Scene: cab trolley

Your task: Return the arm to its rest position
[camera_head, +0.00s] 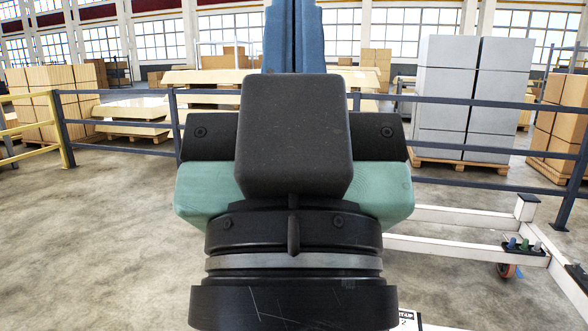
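The end part of my arm (294,235) fills the middle of the head view, close to the camera. It has a black round base with a silver ring, a pale green body and a black block in front. A blue upright part (292,35) rises behind the block. I cannot tell whether it belongs to my gripper. No fingertips can be made out clearly, and nothing held is visible. The block hides what lies behind it.
Dark railings (470,103) cross behind. Grey stacks (468,95) and boxes (566,120) stand beyond. The floor at left (90,230) is clear.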

